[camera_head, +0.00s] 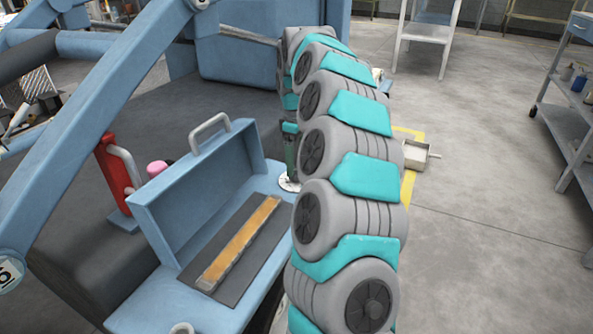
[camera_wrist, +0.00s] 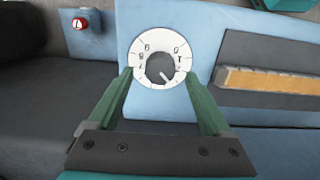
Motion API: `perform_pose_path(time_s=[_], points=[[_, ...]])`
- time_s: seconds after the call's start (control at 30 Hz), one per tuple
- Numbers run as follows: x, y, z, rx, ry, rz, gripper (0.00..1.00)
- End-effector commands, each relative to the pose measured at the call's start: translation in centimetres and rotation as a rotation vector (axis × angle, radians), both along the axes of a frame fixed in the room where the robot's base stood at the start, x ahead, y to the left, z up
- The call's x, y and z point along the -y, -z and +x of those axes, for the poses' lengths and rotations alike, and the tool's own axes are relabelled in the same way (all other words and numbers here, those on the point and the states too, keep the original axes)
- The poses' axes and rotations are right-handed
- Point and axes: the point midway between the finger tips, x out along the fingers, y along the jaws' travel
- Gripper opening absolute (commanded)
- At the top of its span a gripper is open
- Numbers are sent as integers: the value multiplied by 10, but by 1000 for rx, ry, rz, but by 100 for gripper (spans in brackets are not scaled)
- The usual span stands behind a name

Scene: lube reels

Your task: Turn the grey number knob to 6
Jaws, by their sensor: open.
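The grey knob (camera_wrist: 160,68) sits at the centre of a round white number dial (camera_wrist: 148,38) on a blue panel in the wrist view. A small light mark shows at the knob's lower right; the dial's figures are too blurred to read surely. My gripper (camera_wrist: 160,74) is open, its two green fingers on the left and right of the knob, over the dial's lower edges. I cannot tell whether they touch it. In the head view my gripper (camera_head: 290,155) points down at the dial (camera_head: 288,184), which is mostly hidden by my arm; the knob is hidden there.
A sloping blue beam (camera_head: 100,120) crosses the left side.

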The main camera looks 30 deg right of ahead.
Motion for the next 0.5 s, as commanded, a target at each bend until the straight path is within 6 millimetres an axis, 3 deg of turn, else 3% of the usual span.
perform_pose_path(time_s=[0.2, 0.5], points=[[-1, 30, 0, -1, -1, 1, 83], [0, 35, 0, 0, 0, 0, 83]])
